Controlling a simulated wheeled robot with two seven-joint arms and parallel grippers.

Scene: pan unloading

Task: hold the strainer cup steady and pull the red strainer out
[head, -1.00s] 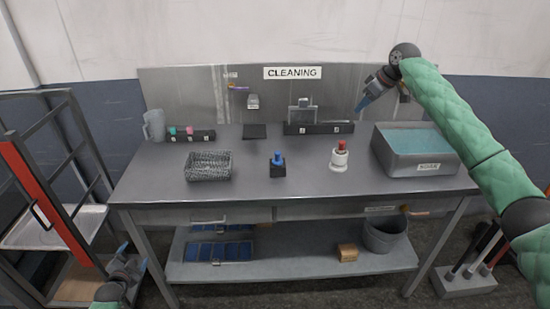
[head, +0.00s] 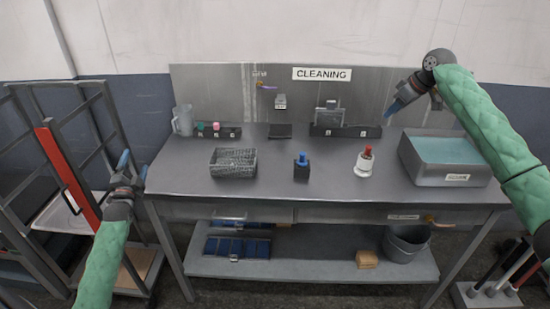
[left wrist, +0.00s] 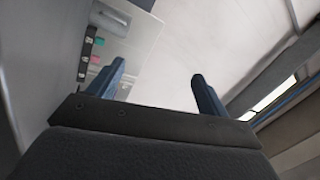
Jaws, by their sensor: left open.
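The strainer cup (head: 364,168) is white and stands upright on the right half of the table. The red strainer (head: 367,152) shows as a red top in it; its lower part is hidden in the cup. My left gripper (head: 133,167) is open and empty, off the table's left edge and far from the cup. Its two spread fingers also show in the left wrist view (left wrist: 160,85). My right gripper (head: 397,106) is raised above the table's back right, up and right of the cup. Its fingers overlap, so I cannot tell whether they are open.
A blue-topped black block (head: 301,172) and a wire basket (head: 233,171) stand left of the cup. A basin of bluish liquid (head: 446,179) is at the right. Racks line the back. A rack frame with a red bar (head: 67,178) stands left of the table.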

